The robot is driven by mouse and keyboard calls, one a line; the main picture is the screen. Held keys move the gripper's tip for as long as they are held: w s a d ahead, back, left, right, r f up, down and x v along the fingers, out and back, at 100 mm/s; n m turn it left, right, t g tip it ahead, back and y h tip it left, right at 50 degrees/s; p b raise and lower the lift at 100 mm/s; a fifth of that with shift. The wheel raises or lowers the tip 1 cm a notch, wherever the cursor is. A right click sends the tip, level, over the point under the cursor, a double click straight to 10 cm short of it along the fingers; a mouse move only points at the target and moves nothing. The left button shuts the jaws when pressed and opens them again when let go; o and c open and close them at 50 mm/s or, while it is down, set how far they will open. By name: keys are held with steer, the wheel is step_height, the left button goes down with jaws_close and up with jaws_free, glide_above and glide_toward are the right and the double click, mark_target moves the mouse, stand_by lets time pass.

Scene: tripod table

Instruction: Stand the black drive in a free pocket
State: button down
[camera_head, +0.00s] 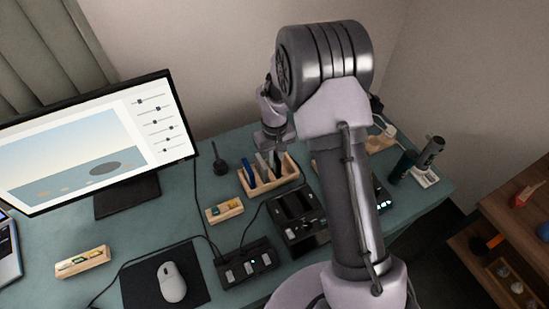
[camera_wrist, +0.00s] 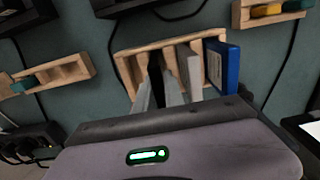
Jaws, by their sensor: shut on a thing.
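The wooden rack (camera_head: 286,181) stands on the desk and also shows in the wrist view (camera_wrist: 124,66). A blue drive (camera_head: 250,171) stands in its end pocket, on the right in the wrist view (camera_wrist: 222,66). A grey drive (camera_head: 262,166) stands beside it. My gripper (camera_head: 274,152) points down over the rack's other end. In the wrist view my fingers (camera_wrist: 158,92) are shut on the black drive (camera_wrist: 155,72), which looks roughly upright at a pocket near the left end. I cannot tell how deep it sits; the fingers hide its lower part.
A small wooden tray (camera_head: 225,211) and a black dock (camera_head: 297,215) stand close in front of the rack. A dark stand (camera_head: 220,167) is left of it, and the monitor (camera_head: 100,145) further left. Cables run across the desk.

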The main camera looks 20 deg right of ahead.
steer(key=shift+f, duration=0.15)
steer(key=c, duration=1.3)
jaws_free()
steer(key=shift+c, duration=0.2)
step_height(320, 180, up, 18)
steer(key=p, duration=0.6)
steer(key=shift+f, duration=0.2)
steer(key=s+a+r+m+t+b, duration=0.2)
steer(key=s+r+m+t+b, duration=0.1)
steer(key=s+r, duration=0.85)
steer(key=s+a+r+m+t+y+b, duration=0.1)
steer(key=s+a+m+t+y+b, duration=0.1)
steer(key=s, duration=1.2)
steer(key=shift+s+m+t, duration=0.4)
steer(key=shift+m, duration=0.4)
